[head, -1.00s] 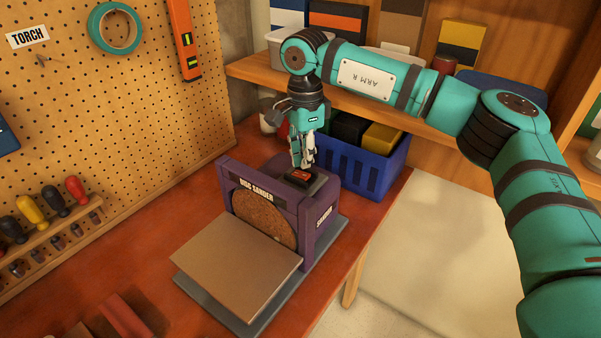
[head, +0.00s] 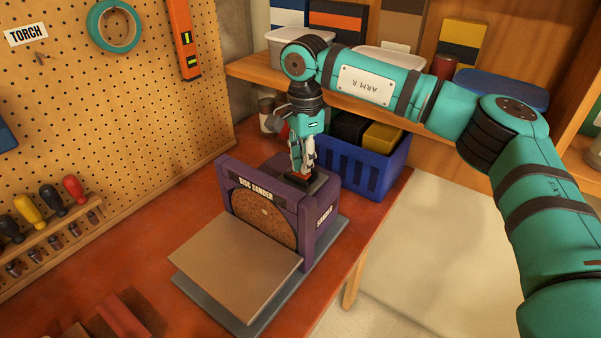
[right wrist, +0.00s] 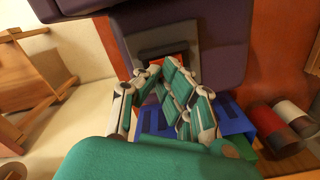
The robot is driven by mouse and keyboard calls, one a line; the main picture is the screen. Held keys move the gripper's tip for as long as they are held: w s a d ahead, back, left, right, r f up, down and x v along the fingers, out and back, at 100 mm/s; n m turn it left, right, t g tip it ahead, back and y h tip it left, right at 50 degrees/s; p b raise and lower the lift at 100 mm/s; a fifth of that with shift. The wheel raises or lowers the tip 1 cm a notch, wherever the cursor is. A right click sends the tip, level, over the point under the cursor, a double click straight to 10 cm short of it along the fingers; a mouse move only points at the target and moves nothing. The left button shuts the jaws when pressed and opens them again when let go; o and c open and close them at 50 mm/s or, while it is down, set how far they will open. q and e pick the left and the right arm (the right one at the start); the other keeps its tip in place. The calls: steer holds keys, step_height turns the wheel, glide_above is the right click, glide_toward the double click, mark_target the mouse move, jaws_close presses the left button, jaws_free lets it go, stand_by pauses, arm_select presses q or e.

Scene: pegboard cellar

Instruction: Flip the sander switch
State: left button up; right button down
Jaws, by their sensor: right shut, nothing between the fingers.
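The purple disc sander (head: 309,228) stands on the red-brown bench, with a brown abrasive disc (head: 262,216) and a tan work table (head: 236,262). Its red switch (head: 301,177) sits on a dark plate on top of the housing. My right gripper (head: 303,172) points down with its fingers shut and empty, its tips at the switch, seemingly touching it. The fingers cover part of the switch, so its tilt is hidden. In the right wrist view the red switch (right wrist: 170,61) shows just beyond the fingertips (right wrist: 163,68). My left gripper is not in view.
A blue crate (head: 362,172) with dark and yellow items stands close behind the sander. A pegboard (head: 130,90) rises at the left, with a screwdriver rack (head: 50,235) below. Shelves with boxes stand behind my right arm.

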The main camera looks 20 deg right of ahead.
steer(key=shift+f+b, duration=0.4)
steer(key=shift+f, duration=0.25)
steer(key=shift+r, duration=0.15)
steer(key=shift+r+p, duration=2.35)
steer(key=shift+r, duration=1.1)
steer(key=shift+f, duration=0.1)
